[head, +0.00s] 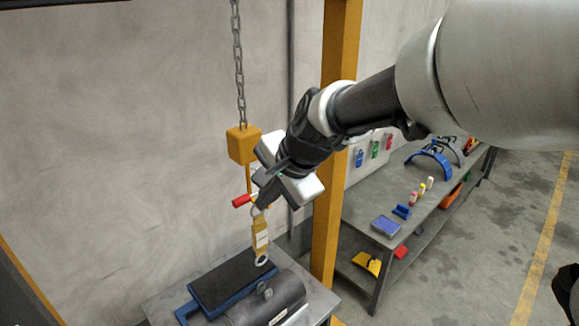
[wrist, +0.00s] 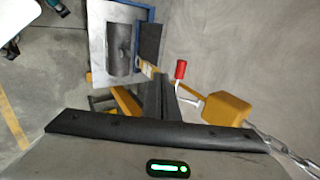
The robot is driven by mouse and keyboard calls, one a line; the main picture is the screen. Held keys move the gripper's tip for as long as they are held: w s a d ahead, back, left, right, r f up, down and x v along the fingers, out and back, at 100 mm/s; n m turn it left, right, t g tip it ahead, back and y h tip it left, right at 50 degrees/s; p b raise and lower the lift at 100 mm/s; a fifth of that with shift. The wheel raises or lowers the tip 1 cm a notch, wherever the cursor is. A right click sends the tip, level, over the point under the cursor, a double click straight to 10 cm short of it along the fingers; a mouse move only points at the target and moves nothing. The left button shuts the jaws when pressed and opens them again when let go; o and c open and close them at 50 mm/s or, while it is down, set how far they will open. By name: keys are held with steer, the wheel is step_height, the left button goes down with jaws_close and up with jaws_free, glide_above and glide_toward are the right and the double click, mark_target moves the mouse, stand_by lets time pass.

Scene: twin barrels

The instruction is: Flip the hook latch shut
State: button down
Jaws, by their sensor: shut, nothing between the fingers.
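The yellow hook block (head: 243,144) hangs on a chain. Its hook, partly hidden behind my gripper in the head view, shows in the wrist view (wrist: 190,96). The red latch piece (head: 241,201) sticks out to the left of the hook; it also shows in the wrist view (wrist: 180,69). A yellow strap link (head: 260,234) runs from the hook area down to a ring on the load. My gripper (head: 262,204) is shut and empty, pointing down close beside the hook; its dark fingers show in the wrist view (wrist: 166,92). I cannot tell whether they touch the hook or latch.
A dark cylinder (head: 270,303) and a blue-framed dark plate (head: 228,284) sit on a grey table below. A yellow post (head: 336,150) stands right behind my arm. A workbench (head: 405,225) with small coloured items stands to the right. Left of the hook is open space before the wall.

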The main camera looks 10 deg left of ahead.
steer(key=d+v, duration=0.1)
steer(key=v, duration=0.6)
steer(key=t+y+b, duration=0.1)
steer(key=y+b, duration=0.1)
steer(key=b, duration=0.7)
glide_toward(244, 203)
step_height(244, 203, down, 3)
steer(key=shift+w+a+f+p, duration=0.2)
steer(key=shift+w+a+f, duration=0.1)
steer(key=shift+w+a, duration=0.45)
steer(key=shift+w+a+f+p, duration=0.2)
steer(key=shift+w+a+f, duration=0.2)
steer(key=shift+a, duration=0.55)
steer(key=shift+w+a+f, duration=0.25)
steer(key=shift+a+f, duration=0.1)
steer(key=shift+t, duration=0.3)
steer(key=shift+r, duration=0.1)
